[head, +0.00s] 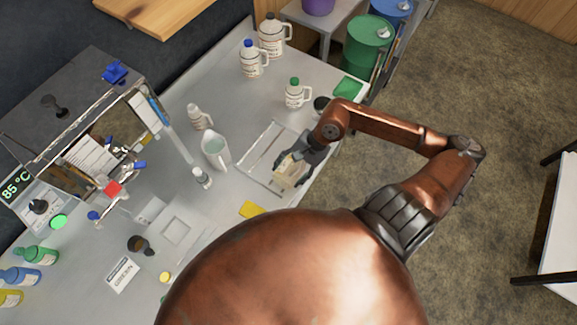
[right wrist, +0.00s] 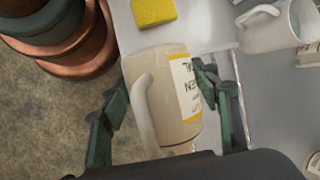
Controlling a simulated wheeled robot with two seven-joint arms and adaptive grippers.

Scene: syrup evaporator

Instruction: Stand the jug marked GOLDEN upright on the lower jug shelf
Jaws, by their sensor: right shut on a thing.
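My right gripper (head: 300,160) is shut on a cream-coloured jug (head: 289,171) over the front part of the bench. In the right wrist view the jug (right wrist: 172,100) sits between the two green-and-black fingers, with its handle to the left. Its white label with yellow edges shows only partly and I cannot read the full word. I cannot tell whether the jug touches the tray below it. My left gripper is not in view. I cannot make out for sure which surface is the lower jug shelf.
A shallow tray (head: 257,177) lies under the right gripper. White jugs with a blue cap (head: 252,62), a green cap (head: 295,95) and a dark cap (head: 271,37) stand at the back. A wooden shelf (head: 150,12) is top left.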

